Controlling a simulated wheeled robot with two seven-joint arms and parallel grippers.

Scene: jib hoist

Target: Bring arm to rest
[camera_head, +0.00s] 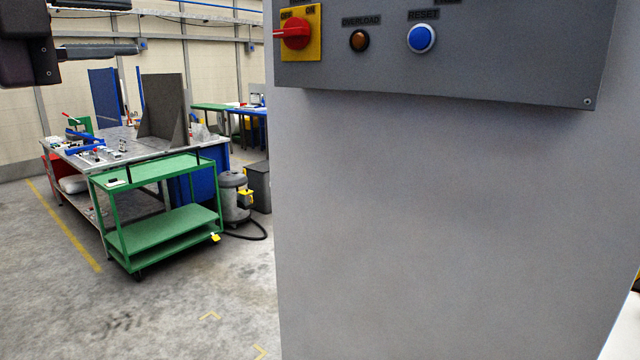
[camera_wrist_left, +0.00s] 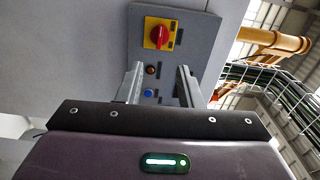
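My left gripper (camera_head: 136,34) is at the upper left of the head view, with its two fingers apart and nothing between them. In the left wrist view its fingers (camera_wrist_left: 160,76) are also spread, pointing toward a grey control box (camera_wrist_left: 202,38). The control box (camera_head: 460,75) has a red rotary switch (camera_head: 294,33) on a yellow plate, an amber overload lamp (camera_head: 359,40) and a blue reset button (camera_head: 422,38). The gripper appears apart from the box. My right gripper is not in view.
A large grey column (camera_head: 450,220) below the box fills the right side. A green cart (camera_head: 160,170) stands before a cluttered workbench (camera_head: 120,150) at the left. A grey vacuum (camera_head: 233,198) is beside them. The floor (camera_head: 150,310) in front is clear.

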